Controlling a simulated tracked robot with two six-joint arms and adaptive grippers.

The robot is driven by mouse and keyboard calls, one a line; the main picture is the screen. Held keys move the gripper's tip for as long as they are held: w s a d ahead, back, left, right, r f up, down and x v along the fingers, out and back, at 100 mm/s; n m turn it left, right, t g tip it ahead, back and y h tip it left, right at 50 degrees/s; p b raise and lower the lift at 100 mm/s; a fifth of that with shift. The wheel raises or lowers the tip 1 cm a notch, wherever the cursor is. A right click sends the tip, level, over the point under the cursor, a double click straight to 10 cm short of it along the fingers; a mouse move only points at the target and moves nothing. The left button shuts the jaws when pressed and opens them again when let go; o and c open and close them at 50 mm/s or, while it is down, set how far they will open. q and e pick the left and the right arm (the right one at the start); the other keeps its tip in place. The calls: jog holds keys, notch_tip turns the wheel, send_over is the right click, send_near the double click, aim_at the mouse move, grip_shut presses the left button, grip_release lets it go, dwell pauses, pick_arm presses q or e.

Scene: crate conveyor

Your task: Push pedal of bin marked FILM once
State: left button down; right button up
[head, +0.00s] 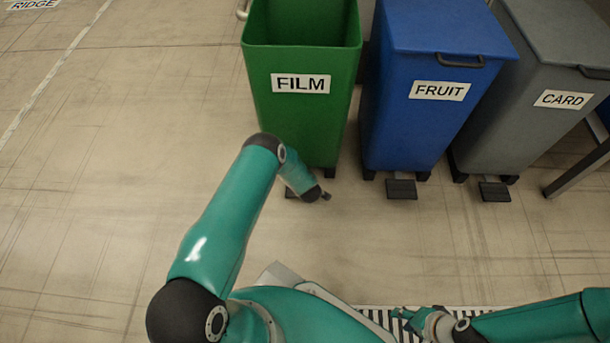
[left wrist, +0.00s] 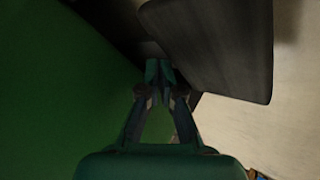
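The green bin marked FILM (head: 302,120) stands at the upper middle of the head view, and its top is open with the inside showing. Its pedal (head: 290,194) is mostly hidden behind my left arm. A dark flat plate (left wrist: 222,45), which looks like the pedal, is close up in the left wrist view, with the green bin wall (left wrist: 50,110) on the left. My left gripper (left wrist: 159,72) is low at the bin's foot, fingertips together and empty, beside the plate; contact cannot be told. My right gripper (head: 402,317) is far from the bin, at the lower right.
A blue FRUIT bin (head: 415,120) and a grey CARD bin (head: 525,120) stand to the right, each with a dark pedal in front. A dark bar (head: 578,168) slants at the right edge. The floor to the left is clear.

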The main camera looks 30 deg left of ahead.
pick_arm(q)
jog(key=shift+s+d+f, duration=0.3)
jog(key=shift+s+f, duration=0.15)
jog(key=shift+r+p, duration=0.6)
jog(key=shift+r, duration=0.05)
jog(key=shift+w+r+p, duration=0.1)
jog(key=shift+r+p, duration=0.75)
jog(key=shift+r, duration=0.6)
notch_tip(320, 180, up, 5)
jog(key=p, duration=0.3)
jog(key=shift+w+p, duration=0.15)
jog(key=shift+p, duration=0.25)
